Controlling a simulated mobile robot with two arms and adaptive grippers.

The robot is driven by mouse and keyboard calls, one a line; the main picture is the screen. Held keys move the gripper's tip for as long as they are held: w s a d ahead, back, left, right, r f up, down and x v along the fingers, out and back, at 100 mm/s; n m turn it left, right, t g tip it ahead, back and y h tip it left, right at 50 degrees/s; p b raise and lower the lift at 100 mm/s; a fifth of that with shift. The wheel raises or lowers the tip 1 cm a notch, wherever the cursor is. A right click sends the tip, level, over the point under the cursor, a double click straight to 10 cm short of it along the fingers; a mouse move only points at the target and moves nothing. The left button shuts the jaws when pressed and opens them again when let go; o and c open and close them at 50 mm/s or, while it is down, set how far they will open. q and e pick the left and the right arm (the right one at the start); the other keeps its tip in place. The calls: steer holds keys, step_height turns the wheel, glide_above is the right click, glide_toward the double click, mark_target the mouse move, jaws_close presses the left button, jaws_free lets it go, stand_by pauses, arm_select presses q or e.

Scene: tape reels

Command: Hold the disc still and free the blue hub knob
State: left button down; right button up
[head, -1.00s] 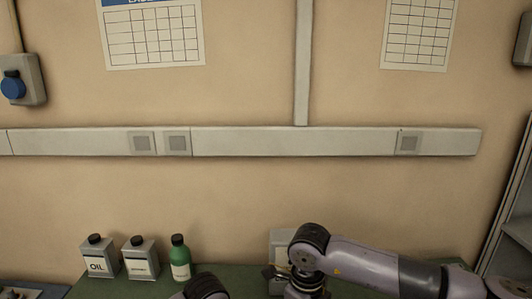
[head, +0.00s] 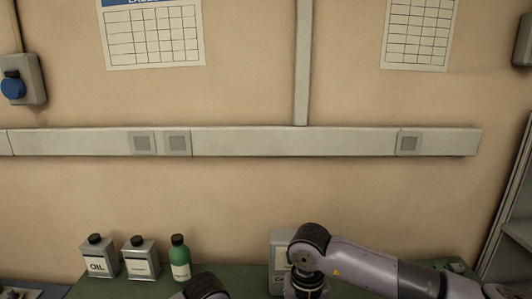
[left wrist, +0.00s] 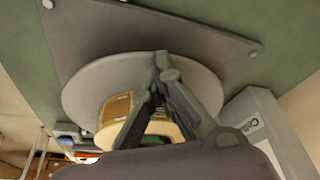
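In the left wrist view a round grey disc (left wrist: 88,92) lies over a dark plate (left wrist: 205,32) with bolts at its corners. A tan hub or tape pack (left wrist: 117,106) shows at the disc's middle, partly behind my fingers. My left gripper (left wrist: 162,62) is over the disc; its fingers converge and its tips look together near the disc's upper edge. Whether the tips touch the disc, or pinch anything thin, I cannot tell. No blue hub knob can be made out. In the head view my right arm is bent down at lower right, its gripper out of sight.
A grey labelled box (left wrist: 262,122) stands close right of the disc in the left wrist view. In the head view two grey cans (head: 99,259) (head: 140,260) and a green bottle (head: 179,258) stand at the back of the green bench (head: 237,275), against the wall.

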steer(key=shift+f, duration=0.45)
steer(key=shift+r, duration=0.1)
stand_by(0.4)
steer(key=shift+c, duration=0.4)
steer(key=c, duration=1)
steer(key=shift+o, duration=0.2)
